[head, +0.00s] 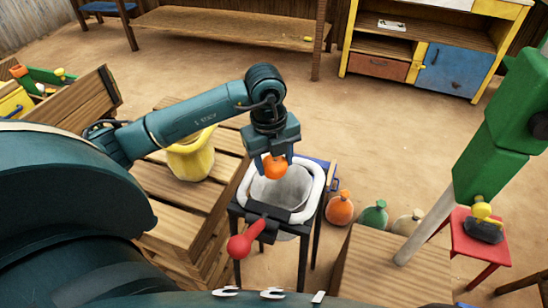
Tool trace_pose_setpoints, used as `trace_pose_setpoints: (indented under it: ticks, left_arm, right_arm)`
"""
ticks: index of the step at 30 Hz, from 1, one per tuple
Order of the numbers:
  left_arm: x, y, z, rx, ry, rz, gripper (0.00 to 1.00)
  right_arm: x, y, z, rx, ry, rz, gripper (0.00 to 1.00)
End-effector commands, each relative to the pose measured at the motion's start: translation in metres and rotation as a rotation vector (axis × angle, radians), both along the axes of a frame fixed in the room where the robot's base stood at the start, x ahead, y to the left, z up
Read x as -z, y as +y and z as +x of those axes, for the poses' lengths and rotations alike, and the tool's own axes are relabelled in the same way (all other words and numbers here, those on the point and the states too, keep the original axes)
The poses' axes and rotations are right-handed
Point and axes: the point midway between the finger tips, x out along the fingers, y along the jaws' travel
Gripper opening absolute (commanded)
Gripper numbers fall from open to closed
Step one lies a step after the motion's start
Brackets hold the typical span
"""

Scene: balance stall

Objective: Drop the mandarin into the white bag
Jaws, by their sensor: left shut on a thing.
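The mandarin (275,168) is a small orange ball. My left gripper (274,160) points down and is shut on it. It holds the mandarin over the far part of the open white bag (317,190), whose thick white rim surrounds a greyish inside. The bag hangs in a dark stand with legs. From this view I cannot tell how high the mandarin is above the rim. My right gripper does not show.
A dark clamp with a red knob (241,246) sits at the stand's near edge. A yellow pot (191,158) stands on the wooden slats at left. Orange (340,209), green (375,217) and tan sacks lie at right, near a wooden box (390,268). A green post rises at right.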

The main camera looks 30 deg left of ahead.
Motion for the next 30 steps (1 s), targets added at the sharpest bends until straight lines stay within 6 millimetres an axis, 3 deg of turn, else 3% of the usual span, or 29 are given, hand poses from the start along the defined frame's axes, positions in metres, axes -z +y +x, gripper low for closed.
trace_pose_setpoints:
  ticks: [3,9,21,22,30]
  left_arm:
    - [0.021,0.0,0.0,0.0,0.001,-0.001,0.28]
    - [0.038,0.0,0.0,0.0,0.0,0.0,0.28]
    - [0.042,0.0,0.0,0.0,-0.001,0.001,0.28]
    - [0.042,0.0,0.0,0.0,-0.001,0.001,0.52]
    - [0.042,0.0,0.0,0.0,-0.001,0.001,0.74]
  right_arm:
    - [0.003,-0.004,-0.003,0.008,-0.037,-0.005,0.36]
    - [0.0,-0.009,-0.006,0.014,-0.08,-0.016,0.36]
    - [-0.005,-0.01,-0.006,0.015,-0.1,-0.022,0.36]
    - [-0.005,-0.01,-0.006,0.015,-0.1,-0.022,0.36]
    - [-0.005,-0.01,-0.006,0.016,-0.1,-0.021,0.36]
